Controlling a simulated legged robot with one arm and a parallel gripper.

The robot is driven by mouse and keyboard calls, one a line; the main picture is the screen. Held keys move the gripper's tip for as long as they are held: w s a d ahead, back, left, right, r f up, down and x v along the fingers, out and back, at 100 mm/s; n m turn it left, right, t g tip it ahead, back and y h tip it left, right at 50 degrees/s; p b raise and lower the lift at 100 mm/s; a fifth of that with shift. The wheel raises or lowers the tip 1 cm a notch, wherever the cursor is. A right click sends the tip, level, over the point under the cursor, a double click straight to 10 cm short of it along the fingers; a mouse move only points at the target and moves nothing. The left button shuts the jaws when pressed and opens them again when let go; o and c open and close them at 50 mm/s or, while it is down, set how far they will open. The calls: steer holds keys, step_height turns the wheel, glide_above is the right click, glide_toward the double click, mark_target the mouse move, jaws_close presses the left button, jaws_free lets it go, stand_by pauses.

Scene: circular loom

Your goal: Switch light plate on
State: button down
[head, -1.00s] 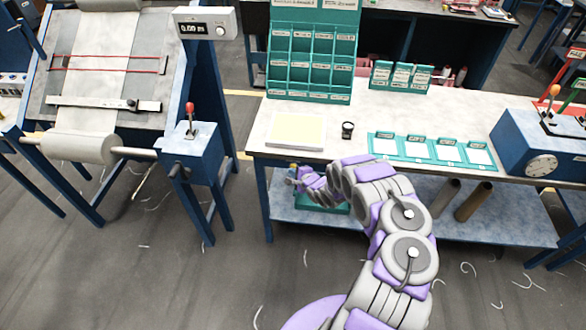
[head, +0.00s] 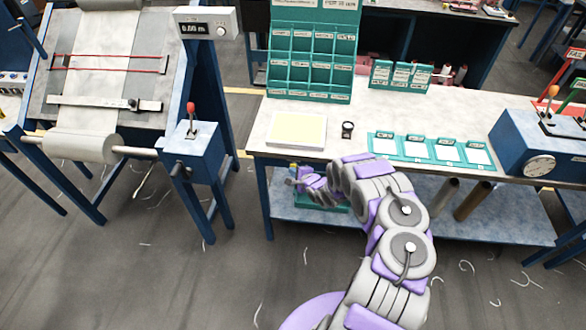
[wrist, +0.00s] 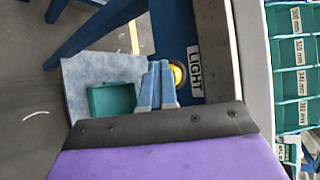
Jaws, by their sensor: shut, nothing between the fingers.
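The light plate (head: 297,130) is a flat white-framed panel with a pale yellow face, at the table's front left. In the wrist view, a round yellow button (wrist: 179,74) sits on the blue table front beside a LIGHT label (wrist: 195,71). My gripper (wrist: 160,66) is shut and empty, its fingertips just beside the button and partly covering its edge. I cannot tell whether they touch it. In the head view my gripper (head: 292,179) is low at the table's front left, below the plate.
A green bin (wrist: 112,98) is on the lower shelf near my gripper. A small black loupe (head: 347,130) stands right of the plate, with green card trays (head: 398,148) further right. The loom stand with a red-knobbed lever (head: 191,112) is at left, across open floor.

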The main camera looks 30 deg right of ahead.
steer(key=shift+s+a+p, duration=0.55)
steer(key=shift+s+p, duration=0.25)
steer(key=shift+s, duration=0.05)
steer(key=shift+s+a+p, duration=0.55)
steer(key=shift+s+p, duration=0.25)
steer(key=shift+s+a+p, duration=0.55)
steer(key=shift+s+p, duration=0.25)
steer(key=shift+s, duration=0.05)
